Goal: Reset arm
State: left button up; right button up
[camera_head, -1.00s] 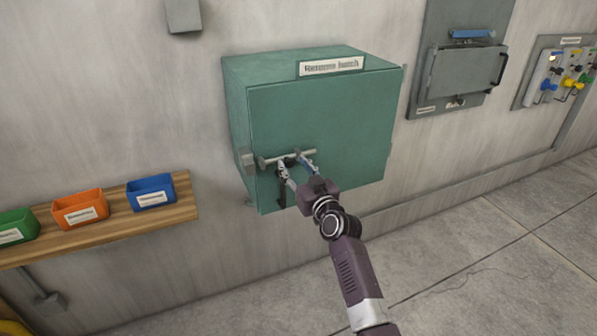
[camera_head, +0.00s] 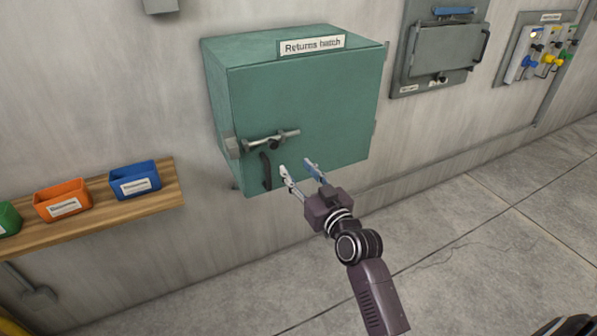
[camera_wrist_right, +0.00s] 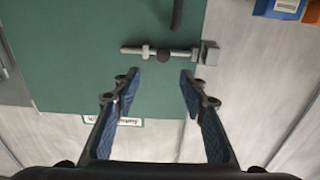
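My right gripper (camera_head: 299,174) is open and empty in front of the lower part of the green cabinet labelled "Returns hatch" (camera_head: 330,100). It is apart from the bolt handle (camera_head: 270,140), which lies across the lower left of the door. In the right wrist view the two blue-padded fingers (camera_wrist_right: 160,88) are spread wide with nothing between them. The bolt (camera_wrist_right: 180,52) shows beyond the fingertips there, with a dark curved pull handle (camera_wrist_right: 177,14) near the top edge. The pull handle also shows below the bolt in the head view (camera_head: 265,171). My left gripper is not in view.
A wooden shelf (camera_head: 120,210) at the left carries an orange bin (camera_head: 62,201), a blue bin (camera_head: 135,180) and a green bin (camera_head: 8,219). A grey wall box (camera_head: 440,55) and a panel with coloured knobs (camera_head: 540,55) are at the right.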

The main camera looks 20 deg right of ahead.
dwell(0.3)
jog(key=s+a+f+g, duration=0.2)
jog(key=s+f+g, duration=0.15)
jog(key=f, duration=1.25)
jog(key=s+a+f+g, duration=0.2)
jog(key=s+f+g, duration=0.15)
jog(key=f, duration=1.25)
jog(key=s+a+f+g+b, duration=0.15)
jog(key=s+f+g, duration=0.25)
jog(key=s+f, duration=1.45)
jog(key=s+f+g, duration=0.2)
jog(key=s+f, duration=0.3)
jog(key=s, duration=0.5)
jog(key=s+f+n+g, duration=0.1)
jog(key=s+f, duration=0.4)
jog(key=s, duration=0.5)
jog(key=s+d+f+n+g, duration=0.1)
jog(key=s+f+g, duration=0.2)
jog(key=s, duration=0.7)
notch_tip(320, 180, down, 3)
jog(key=shift+s+r+h, duration=0.2)
jog(key=shift+s+h, duration=0.1)
jog(key=shift+s, duration=0.05)
jog(key=shift+d, duration=0.1)
jog(key=shift+c, duration=0.3)
